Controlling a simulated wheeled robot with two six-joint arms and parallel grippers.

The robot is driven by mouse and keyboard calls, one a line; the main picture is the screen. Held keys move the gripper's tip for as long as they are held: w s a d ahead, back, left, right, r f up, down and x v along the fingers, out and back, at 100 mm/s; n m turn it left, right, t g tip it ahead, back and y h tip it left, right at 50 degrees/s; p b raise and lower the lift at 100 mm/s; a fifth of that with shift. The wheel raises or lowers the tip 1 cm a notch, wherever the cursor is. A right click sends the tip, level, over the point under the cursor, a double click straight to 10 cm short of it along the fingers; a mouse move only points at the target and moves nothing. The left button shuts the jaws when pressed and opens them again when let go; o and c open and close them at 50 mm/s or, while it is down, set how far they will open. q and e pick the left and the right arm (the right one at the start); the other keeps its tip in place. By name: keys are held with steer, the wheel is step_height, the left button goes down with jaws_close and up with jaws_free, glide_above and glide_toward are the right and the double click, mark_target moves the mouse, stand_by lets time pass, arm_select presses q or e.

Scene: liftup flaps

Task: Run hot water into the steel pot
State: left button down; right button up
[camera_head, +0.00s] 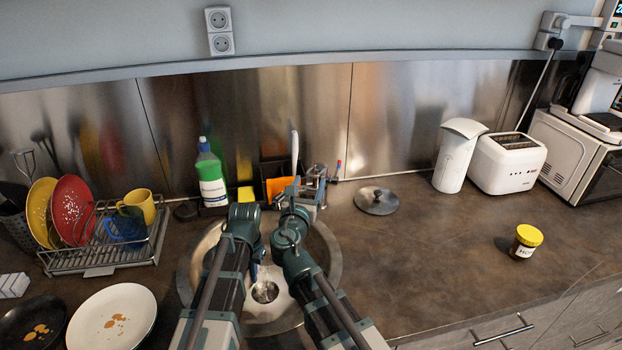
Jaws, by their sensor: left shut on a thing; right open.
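My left gripper (243,212) is over the far left part of the round steel sink (326,262). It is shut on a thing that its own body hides. My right gripper (299,198) is open, close in front of the tap (318,178) at the back of the sink. I cannot tell whether it touches the tap. A small red and blue part (338,169) stands right of the tap. I cannot make out a steel pot; my two arms cover much of the sink. A round metal lid (376,201) lies on the counter right of the tap.
A green-and-white detergent bottle (211,178), a yellow sponge (246,195) and an orange item (279,187) stand behind the sink. A dish rack (100,265) and a white plate (112,318) are left. A honey jar (525,241) stands right. The counter between sink and jar is clear.

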steer(key=v, duration=0.8)
